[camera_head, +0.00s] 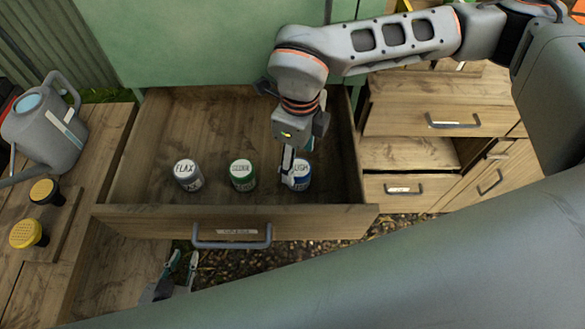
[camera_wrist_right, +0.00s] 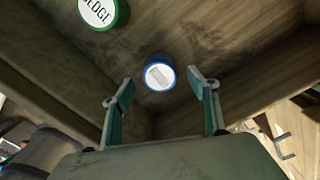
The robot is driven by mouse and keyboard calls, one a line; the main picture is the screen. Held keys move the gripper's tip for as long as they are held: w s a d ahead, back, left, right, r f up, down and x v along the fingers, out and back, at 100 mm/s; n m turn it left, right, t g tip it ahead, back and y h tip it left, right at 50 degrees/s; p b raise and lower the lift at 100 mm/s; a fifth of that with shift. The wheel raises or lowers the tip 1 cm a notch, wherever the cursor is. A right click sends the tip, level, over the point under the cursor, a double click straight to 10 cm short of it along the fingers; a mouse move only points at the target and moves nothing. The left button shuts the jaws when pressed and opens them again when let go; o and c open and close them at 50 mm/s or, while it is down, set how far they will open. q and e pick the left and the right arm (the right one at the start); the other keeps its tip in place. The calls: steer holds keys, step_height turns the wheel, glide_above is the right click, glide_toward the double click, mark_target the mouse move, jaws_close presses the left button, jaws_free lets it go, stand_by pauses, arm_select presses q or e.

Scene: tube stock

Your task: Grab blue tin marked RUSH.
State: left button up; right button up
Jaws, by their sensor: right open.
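The blue tin (camera_head: 302,184) stands upright at the right of the open drawer, its white lid lettering partly hidden by a finger of my right gripper (camera_head: 293,160). In the right wrist view the blue tin (camera_wrist_right: 160,77) shows a blue rim and a blurred label. My right gripper (camera_wrist_right: 163,88) is open there, with one finger on each side of the tin in the picture. The tin appears beyond the fingertips, and I cannot tell whether they touch. My left gripper (camera_head: 183,258) is low in front of the drawer, fingers apart and empty.
A grey tin marked FLAX (camera_head: 188,176) and a green tin (camera_head: 243,175), reading SEDGE in the wrist view (camera_wrist_right: 100,13), stand left in the same drawer (camera_head: 150,216). Other drawers (camera_head: 420,188) are right.

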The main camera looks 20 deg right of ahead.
mark_target(298, 175)
steer(key=shift+s+f, duration=0.2)
steer(key=shift+f, duration=0.95)
step_height(298, 175, down, 5)
steer(key=shift+r, duration=0.15)
steer(key=shift+w, duration=0.1)
steer(key=c, duration=1.3)
